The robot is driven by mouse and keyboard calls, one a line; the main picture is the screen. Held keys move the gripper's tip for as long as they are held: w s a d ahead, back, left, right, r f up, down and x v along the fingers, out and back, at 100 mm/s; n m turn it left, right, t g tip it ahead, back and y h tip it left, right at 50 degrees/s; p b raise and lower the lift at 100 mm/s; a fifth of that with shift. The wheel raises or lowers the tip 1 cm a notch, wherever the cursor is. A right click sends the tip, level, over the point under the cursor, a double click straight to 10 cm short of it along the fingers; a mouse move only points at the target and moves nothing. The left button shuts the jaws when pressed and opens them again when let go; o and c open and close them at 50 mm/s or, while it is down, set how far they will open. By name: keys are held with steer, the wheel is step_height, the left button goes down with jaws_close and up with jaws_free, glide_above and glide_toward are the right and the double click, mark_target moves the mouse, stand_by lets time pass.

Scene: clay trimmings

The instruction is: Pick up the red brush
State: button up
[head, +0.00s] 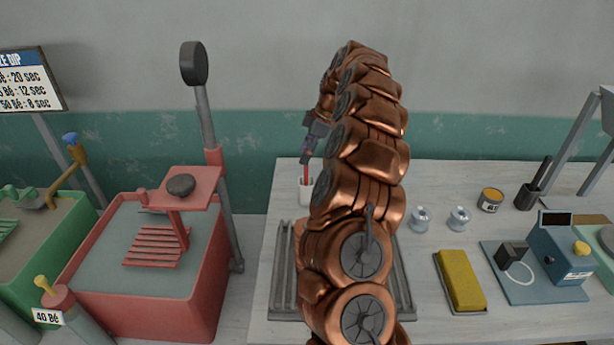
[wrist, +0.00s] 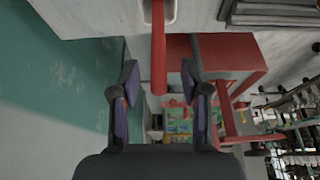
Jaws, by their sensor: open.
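The red brush (head: 305,170) stands upright in a white cup (head: 305,191) at the back left corner of the white table. In the wrist view the brush's red handle (wrist: 159,50) comes down from the white cup (wrist: 172,12) at the top, its end lying between my finger lines. My gripper (head: 309,150) is at the top of the handle in the head view, partly hidden by my arm. In the wrist view my gripper (wrist: 158,78) is open, one finger on each side of the handle, with gaps on both sides. The bristles are not seen.
A dark slatted rack (head: 285,285) lies under my arm on the table. A red tub (head: 205,290) stands left of the table. Two small metal weights (head: 440,219), a yellow sponge (head: 460,280) and a blue device (head: 555,255) are to the right.

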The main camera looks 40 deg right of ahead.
steer(key=shift+c, duration=0.2)
jaws_close()
steer(key=shift+r, duration=0.1)
